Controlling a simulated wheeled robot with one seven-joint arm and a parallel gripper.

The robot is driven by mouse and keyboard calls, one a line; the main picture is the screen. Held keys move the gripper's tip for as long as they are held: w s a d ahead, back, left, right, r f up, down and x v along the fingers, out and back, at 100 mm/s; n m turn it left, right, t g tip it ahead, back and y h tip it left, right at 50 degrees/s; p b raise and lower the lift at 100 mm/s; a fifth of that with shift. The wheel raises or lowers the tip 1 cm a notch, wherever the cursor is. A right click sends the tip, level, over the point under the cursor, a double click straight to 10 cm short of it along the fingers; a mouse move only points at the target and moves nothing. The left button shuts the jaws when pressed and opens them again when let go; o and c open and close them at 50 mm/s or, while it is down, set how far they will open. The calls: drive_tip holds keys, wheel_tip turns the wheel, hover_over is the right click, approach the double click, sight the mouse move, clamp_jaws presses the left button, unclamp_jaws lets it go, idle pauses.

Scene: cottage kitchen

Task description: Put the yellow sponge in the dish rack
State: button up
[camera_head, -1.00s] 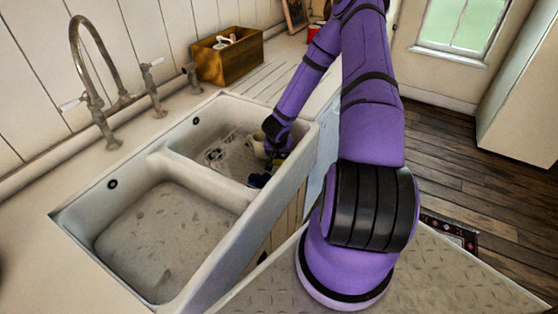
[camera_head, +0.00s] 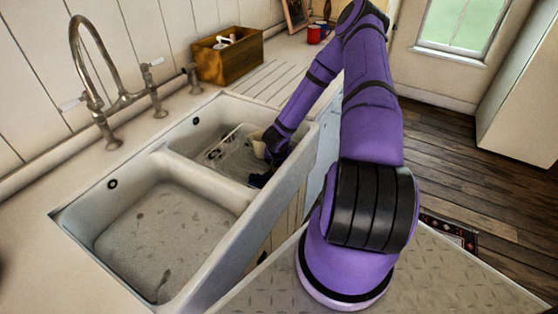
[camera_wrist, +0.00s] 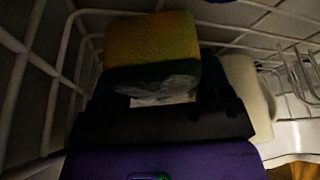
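The yellow sponge (camera_wrist: 150,38), with a dark green underside, is right in front of my gripper (camera_wrist: 168,95) in the wrist view. Black gripper parts show below and beside it; whether the fingers clamp it or stand apart from it is too dark to tell. White wires of the dish rack (camera_wrist: 62,75) surround them. In the head view the rack (camera_head: 222,157) sits in the right-hand sink basin, and my gripper (camera_head: 262,176) is low at its right side. My wrist hides the sponge in that view.
A white cup-like item (camera_wrist: 243,88) is close to the right of my gripper; it also shows in the head view (camera_head: 259,146). The left basin (camera_head: 165,240) is empty. The basin's right wall (camera_head: 303,140) is close to my arm. A wooden box (camera_head: 228,57) stands behind.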

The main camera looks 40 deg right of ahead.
drive_tip(key=shift+r, duration=0.1)
drive_tip(key=shift+r, duration=0.2)
drive_tip(key=a+r+n+t+y, duration=0.15)
drive_tip(key=a+r, duration=0.45)
drive_tip(key=r, duration=0.7)
drive_tip(key=a+r+n+t+y, duration=0.1)
drive_tip(key=a+r+n, duration=0.35)
drive_tip(key=r, duration=0.85)
drive_tip(key=a+r+t+y, duration=0.1)
drive_tip(key=a+r, duration=0.7)
drive_tip(key=r, duration=0.5)
drive_tip(key=s+a+r+n, duration=0.3)
drive_tip(key=s+a+r, duration=0.3)
drive_tip(key=s+r, duration=0.65)
drive_tip(key=s, duration=0.4)
drive_tip(key=s+a+r+n+g, duration=0.1)
drive_tip(key=s+r, duration=0.3)
drive_tip(key=s, duration=0.4)
drive_tip(key=shift+s+a, duration=0.2)
drive_tip(key=shift+s, duration=0.1)
